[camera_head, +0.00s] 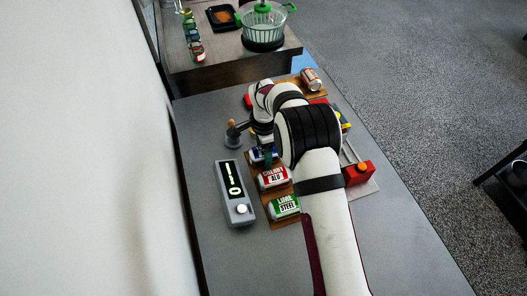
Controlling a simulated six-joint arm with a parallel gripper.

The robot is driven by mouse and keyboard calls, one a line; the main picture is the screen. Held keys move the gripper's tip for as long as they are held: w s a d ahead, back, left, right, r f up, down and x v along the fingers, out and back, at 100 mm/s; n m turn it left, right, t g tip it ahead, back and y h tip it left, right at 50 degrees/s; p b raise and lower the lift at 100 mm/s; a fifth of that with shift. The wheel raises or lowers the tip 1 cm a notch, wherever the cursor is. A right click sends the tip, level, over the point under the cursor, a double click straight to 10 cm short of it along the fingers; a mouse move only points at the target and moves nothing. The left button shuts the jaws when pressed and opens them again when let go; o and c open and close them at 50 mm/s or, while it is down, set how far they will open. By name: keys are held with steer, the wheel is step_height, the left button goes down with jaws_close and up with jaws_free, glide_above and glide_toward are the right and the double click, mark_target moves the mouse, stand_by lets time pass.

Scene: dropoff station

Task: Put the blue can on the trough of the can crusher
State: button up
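A blue can (257,155) lies on its side at the back of a row of cans, left of my arm. My wrist and gripper (268,152) are right over it and hide part of it. The fingers are small and mostly covered, so I cannot tell whether they are open or touch the can. A red frame with an orange knob (361,169) and grey rails shows right of my arm; it looks like part of the can crusher. The trough is hidden behind my arm.
A red can (274,178) and a green can (284,206) lie on a wooden board in front of the blue can. A grey device with a lit display (234,190) stands left. An orange-white can (311,79) lies at the back. The table's front right is clear.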

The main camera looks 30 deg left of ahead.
steer(key=shift+r, duration=0.1)
steer(key=c, duration=0.5)
steer(key=shift+r, duration=2.4)
steer(key=shift+w+d+r, duration=0.1)
steer(key=shift+w+r, duration=0.05)
steer(key=shift+r, duration=0.05)
steer(key=w+d+r+m, duration=0.2)
steer(key=w+d+r, duration=0.15)
steer(key=d, duration=0.45)
steer(key=w+d+r+m, duration=0.2)
steer(key=w+d+r, duration=0.1)
steer(key=d+r, duration=0.3)
steer(key=shift+w+d+f+m, duration=0.5)
steer(key=shift+d+f+m, duration=0.7)
steer(key=shift+f+m, duration=1.15)
steer(key=shift+w+d+f+m, duration=0.55)
steer(key=shift+d+f+m, duration=0.7)
steer(key=shift+f+m, duration=1.05)
steer(key=shift+w+d+f+m, duration=0.5)
steer(key=shift+d+f+m, duration=0.7)
steer(key=shift+f+m, duration=1.15)
